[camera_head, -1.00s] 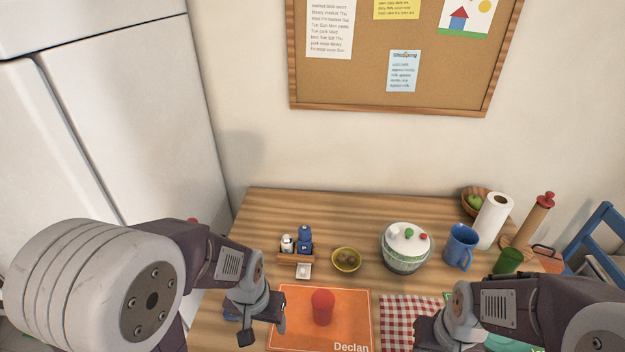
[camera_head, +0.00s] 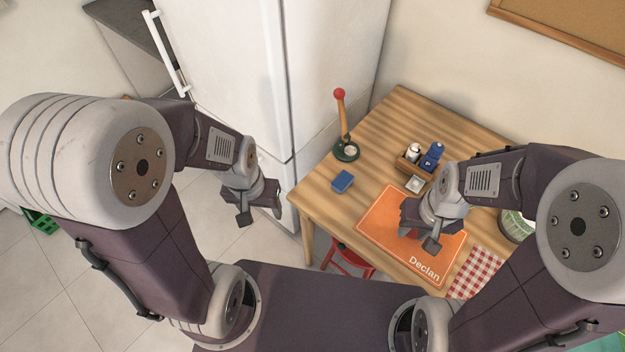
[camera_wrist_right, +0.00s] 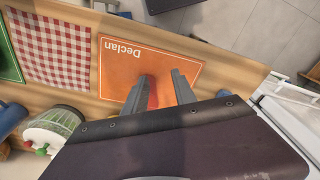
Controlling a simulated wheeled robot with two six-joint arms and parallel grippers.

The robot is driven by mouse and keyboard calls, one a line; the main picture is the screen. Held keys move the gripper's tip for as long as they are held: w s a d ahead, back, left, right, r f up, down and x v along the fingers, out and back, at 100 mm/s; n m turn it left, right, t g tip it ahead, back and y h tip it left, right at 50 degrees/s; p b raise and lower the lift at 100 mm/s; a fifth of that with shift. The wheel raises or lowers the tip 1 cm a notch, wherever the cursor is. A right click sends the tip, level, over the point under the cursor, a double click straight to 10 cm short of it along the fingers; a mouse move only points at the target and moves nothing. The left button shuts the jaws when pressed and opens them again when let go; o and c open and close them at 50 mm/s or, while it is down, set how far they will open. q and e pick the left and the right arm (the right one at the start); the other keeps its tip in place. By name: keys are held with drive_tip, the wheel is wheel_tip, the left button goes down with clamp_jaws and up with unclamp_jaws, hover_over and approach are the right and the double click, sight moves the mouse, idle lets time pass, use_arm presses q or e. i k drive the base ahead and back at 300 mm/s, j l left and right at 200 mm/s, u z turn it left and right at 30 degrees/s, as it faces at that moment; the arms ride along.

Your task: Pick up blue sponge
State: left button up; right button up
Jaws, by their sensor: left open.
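The blue sponge (camera_head: 343,181) lies flat on the wooden table near its left edge in the head view. My left gripper (camera_head: 259,213) is open and empty, off the table's left side and apart from the sponge. My right gripper (camera_head: 420,229) is over the orange Declan placemat (camera_head: 378,222), to the right of the sponge. In the right wrist view its fingers (camera_wrist_right: 160,90) are apart. A red cup (camera_wrist_right: 153,93) shows between them; I cannot tell whether they touch it.
A red-knobbed stand (camera_head: 345,150) is just behind the sponge. A caddy with shakers (camera_head: 413,165) is to its right. A red stool (camera_head: 347,262) is below the table's front edge. The fridge (camera_head: 330,60) stands behind left. Bare table surrounds the sponge.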

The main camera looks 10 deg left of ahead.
sight(345, 178)
drive_tip(key=i+j, duration=0.15)
drive_tip(key=j, duration=0.2)
drive_tip(key=i+j, duration=0.15)
drive_tip(key=j, duration=0.2)
drive_tip(key=i+j, duration=0.15)
drive_tip(key=j, duration=0.2)
